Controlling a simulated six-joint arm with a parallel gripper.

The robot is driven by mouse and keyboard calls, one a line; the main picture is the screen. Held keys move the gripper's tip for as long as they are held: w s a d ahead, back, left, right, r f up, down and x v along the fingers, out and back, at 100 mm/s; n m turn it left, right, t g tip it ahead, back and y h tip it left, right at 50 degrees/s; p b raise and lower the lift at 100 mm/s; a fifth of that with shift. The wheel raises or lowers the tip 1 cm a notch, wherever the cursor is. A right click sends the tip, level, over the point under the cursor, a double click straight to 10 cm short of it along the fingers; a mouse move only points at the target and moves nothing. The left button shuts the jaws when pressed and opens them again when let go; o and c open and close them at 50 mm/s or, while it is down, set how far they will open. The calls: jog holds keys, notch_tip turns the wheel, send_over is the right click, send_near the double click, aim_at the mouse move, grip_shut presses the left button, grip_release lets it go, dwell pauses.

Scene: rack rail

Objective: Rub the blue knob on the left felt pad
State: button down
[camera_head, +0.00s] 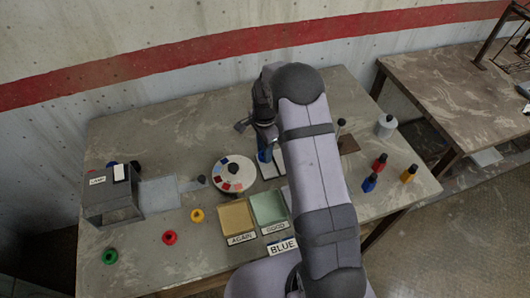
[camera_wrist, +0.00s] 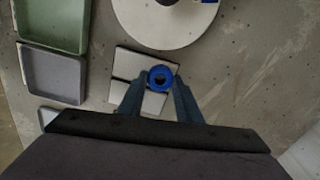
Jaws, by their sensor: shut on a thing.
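My gripper (camera_wrist: 160,95) is shut on the blue knob (camera_wrist: 161,77), which shows as a blue ring with a dark centre between the fingertips in the wrist view. Two pale felt pads lie side by side below it. The upper one (camera_wrist: 140,63) in the wrist view is on the side of the round disc and appears to be the left pad; the other (camera_wrist: 152,103) is partly hidden by the fingers. The knob appears over the upper pad's edge near the seam; I cannot tell whether it touches. In the head view my arm partly hides the pads (camera_head: 269,172).
A round disc (camera_head: 224,167) with coloured patches stands close left of the pads. The AGAIN tray (camera_head: 237,217) and GOOD tray (camera_head: 268,207) lie in front. A grey box (camera_head: 112,208) and loose green, red and yellow knobs are left. Several bottles (camera_head: 386,126) stand right.

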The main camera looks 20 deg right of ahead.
jog(key=shift+s, duration=0.15)
jog(key=shift+s, duration=0.6)
jog(key=shift+s, duration=0.1)
jog(key=shift+s+p, duration=0.3)
jog(key=shift+s, duration=0.35)
jog(key=shift+s, duration=0.7)
jog(key=shift+s, duration=0.15)
jog(key=shift+s+p, duration=0.35)
jog(key=shift+s, duration=0.15)
